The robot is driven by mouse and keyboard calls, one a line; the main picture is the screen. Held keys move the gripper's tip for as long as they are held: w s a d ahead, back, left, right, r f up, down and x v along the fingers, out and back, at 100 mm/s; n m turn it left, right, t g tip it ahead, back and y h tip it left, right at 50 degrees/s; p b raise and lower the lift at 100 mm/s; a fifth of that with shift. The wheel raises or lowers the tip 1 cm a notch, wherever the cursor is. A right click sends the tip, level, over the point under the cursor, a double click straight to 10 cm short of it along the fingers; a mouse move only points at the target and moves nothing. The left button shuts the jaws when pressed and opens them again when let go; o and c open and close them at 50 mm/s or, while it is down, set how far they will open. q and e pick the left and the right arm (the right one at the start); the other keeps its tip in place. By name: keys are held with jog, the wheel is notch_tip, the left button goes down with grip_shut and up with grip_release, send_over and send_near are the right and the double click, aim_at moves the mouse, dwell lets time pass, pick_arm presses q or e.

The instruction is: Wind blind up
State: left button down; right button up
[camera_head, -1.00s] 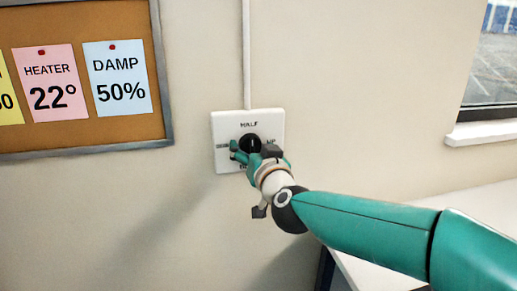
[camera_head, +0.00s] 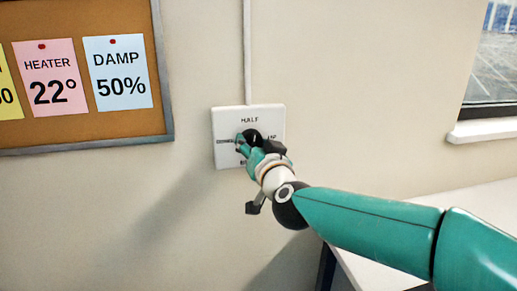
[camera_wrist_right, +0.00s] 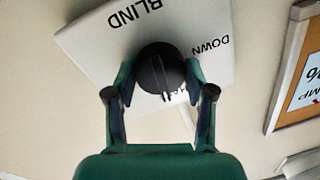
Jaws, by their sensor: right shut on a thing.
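A square white switch plate (camera_head: 276,116) is fixed to the wall. It reads HALF at the top, DOWN at the left and UP at the right; BLIND shows in the right wrist view. A round black knob (camera_head: 252,134) sits in its middle. My right gripper (camera_head: 247,145) is shut on the knob, which also shows between the two fingers in the right wrist view (camera_wrist_right: 159,66). The fingers hide part of the plate's lower half. A small pale mark shows on the knob, but its exact direction is hard to tell. My left gripper is in neither view.
A white conduit (camera_head: 247,50) runs up the wall from the plate. A cork board (camera_head: 60,124) with paper notes hangs at the left. A window with a white sill (camera_head: 485,131) is at the upper right. A white table (camera_head: 440,205) stands at the lower right.

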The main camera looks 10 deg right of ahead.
jog(key=m+b, duration=0.2)
jog(key=m, duration=0.1)
jog(key=shift+d+m, duration=0.15)
jog(key=shift+m, duration=0.25)
jog(key=m+b, duration=0.1)
jog(key=m, duration=0.1)
jog(key=m+b, duration=0.1)
jog(key=m, duration=0.1)
jog(key=shift+f+m+t+h+b, duration=0.1)
jog(key=shift+m+t+h+b, duration=0.2)
jog(key=shift+m+b, duration=0.1)
jog(key=m+b, duration=0.2)
jog(key=m, duration=0.2)
jog(key=shift+m, duration=0.3)
jog(key=shift+f+m+h+b, duration=0.1)
jog(key=shift+m+h+b, duration=0.55)
jog(key=shift+m, duration=1.45)
jog(key=shift+w, duration=0.1)
jog(key=o, duration=1.2)
jog(key=shift+f, duration=0.1)
jog(key=shift+c, duration=0.2)
jog(key=shift+y, duration=0.35)
